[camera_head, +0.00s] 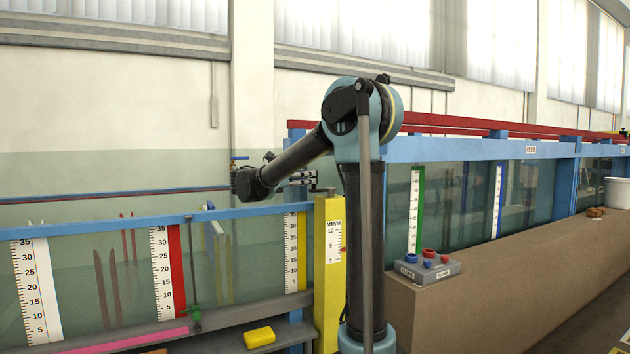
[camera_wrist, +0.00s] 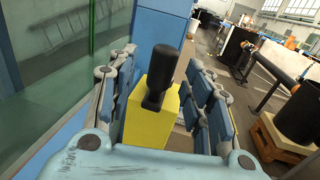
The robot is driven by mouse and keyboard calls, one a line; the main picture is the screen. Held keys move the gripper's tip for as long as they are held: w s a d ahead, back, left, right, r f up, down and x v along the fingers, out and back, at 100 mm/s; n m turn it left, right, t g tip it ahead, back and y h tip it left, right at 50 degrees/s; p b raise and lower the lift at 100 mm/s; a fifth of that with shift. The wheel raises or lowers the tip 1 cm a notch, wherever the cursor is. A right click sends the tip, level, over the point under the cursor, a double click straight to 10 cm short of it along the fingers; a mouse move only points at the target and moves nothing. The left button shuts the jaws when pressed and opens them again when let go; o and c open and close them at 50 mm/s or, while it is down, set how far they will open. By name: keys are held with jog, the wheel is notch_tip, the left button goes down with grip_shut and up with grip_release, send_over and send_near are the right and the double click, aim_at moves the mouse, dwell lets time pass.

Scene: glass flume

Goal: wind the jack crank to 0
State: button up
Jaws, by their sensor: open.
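The yellow jack post (camera_head: 329,290) stands at the right end of the near flume section, with a white MM/M scale (camera_head: 334,242) on its face. A small red pointer (camera_head: 344,249) sits at the scale's right edge, seemingly a little below the 5; the exact reading is too small to tell. The dark crank (camera_head: 325,190) is on the post's top. In the wrist view the black crank handle (camera_wrist: 162,75) stands up between the fingers of my gripper (camera_wrist: 160,70), above the yellow post top (camera_wrist: 152,118). My gripper is open, with gaps beside the handle. It also shows in the head view (camera_head: 312,178).
Blue flume rails and glass walls run left and right of the post. A grey button box (camera_head: 427,270) sits on the brown ledge (camera_head: 500,285) at right. A yellow block (camera_head: 259,338) lies on the lower shelf.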

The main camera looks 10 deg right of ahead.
jog(key=shift+x, duration=2.3)
jog(key=shift+c, duration=0.5)
grip_shut()
jog(key=shift+d, duration=0.1)
